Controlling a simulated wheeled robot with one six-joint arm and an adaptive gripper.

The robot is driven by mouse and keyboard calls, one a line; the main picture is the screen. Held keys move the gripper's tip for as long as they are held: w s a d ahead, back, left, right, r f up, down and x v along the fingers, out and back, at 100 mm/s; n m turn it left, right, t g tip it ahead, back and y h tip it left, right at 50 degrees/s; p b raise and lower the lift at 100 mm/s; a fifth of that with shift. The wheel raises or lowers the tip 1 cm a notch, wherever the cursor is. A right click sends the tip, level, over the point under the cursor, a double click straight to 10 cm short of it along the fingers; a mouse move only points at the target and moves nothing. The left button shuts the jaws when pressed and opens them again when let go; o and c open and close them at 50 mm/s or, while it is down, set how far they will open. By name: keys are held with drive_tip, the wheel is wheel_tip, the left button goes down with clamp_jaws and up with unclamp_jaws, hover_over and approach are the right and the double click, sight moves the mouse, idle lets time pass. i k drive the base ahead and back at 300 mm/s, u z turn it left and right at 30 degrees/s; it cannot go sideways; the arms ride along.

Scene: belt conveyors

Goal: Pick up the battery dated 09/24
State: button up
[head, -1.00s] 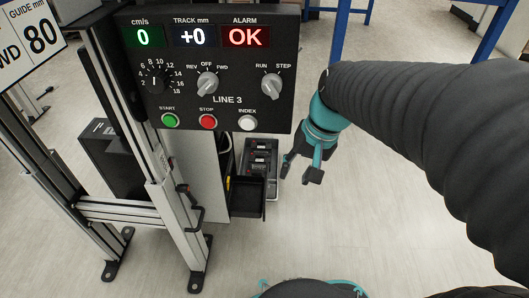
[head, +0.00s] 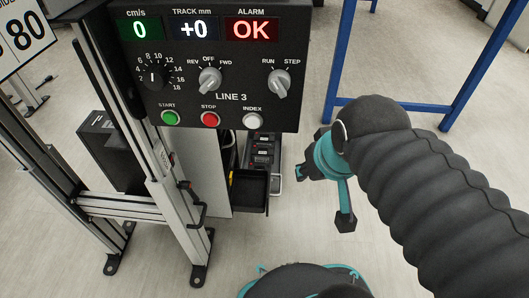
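A dark unit with black blocks that look like batteries (head: 263,148) stands low behind the control panel, partly covered by it. Small red marks show on the blocks. No date can be read, so I cannot tell which one is dated 09/24. My gripper (head: 323,197) hangs to the right of this unit, apart from it. Its fingers are spread and nothing shows between them.
The LINE 3 control panel (head: 222,105) is in front, on aluminium posts (head: 165,185). An open black drawer (head: 249,188) juts out below the batteries. A blue frame (head: 400,104) stands at the back right. The floor around my gripper is clear.

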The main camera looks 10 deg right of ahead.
sight(260, 153)
drive_tip(key=z, duration=2)
drive_tip(key=i, duration=0.95)
drive_tip(key=u, duration=3.25)
